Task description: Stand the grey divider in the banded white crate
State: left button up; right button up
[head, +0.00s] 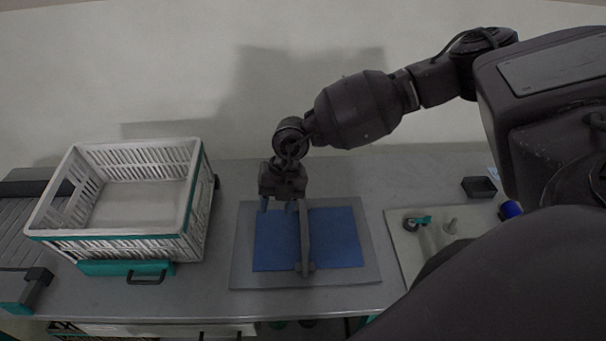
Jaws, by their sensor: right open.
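The banded white crate (196,202) stands at the left, a slatted box with a teal band around its rim; it looks empty inside. The grey divider (305,236) is a thin plate seen nearly edge-on, upright on the blue pad (340,240). My right gripper (277,206) points down over the pad's far edge, close to the left of the divider's far end. Its jaws are open, and the divider does not appear to be between them. My left gripper is not in view.
A grey board (370,275) borders the blue pad. A pale board (400,240) with small fittings lies at the right, partly hidden by my arm. A small dark tray (479,187) sits behind it. A dark slatted surface (14,225) lies left of the crate.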

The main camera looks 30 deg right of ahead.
aim_at(303, 202)
jog(key=d+h, duration=0.1)
jog(key=d, duration=0.1)
jog(key=w+d+r+h, duration=0.1)
jog(key=d, duration=0.2)
jog(key=w+d+r+h, duration=0.1)
jog(key=d, duration=0.2)
jog(key=shift+w+m, duration=0.15)
jog(key=shift+m, duration=0.25)
jog(key=shift+w+d+h, duration=0.1)
jog(key=shift+d+h, duration=0.2)
jog(key=shift+d, duration=0.15)
jog(key=shift+a+f+b, duration=0.1)
jog(key=shift+f+b, duration=2.5)
jog(key=shift+f, duration=1.8)
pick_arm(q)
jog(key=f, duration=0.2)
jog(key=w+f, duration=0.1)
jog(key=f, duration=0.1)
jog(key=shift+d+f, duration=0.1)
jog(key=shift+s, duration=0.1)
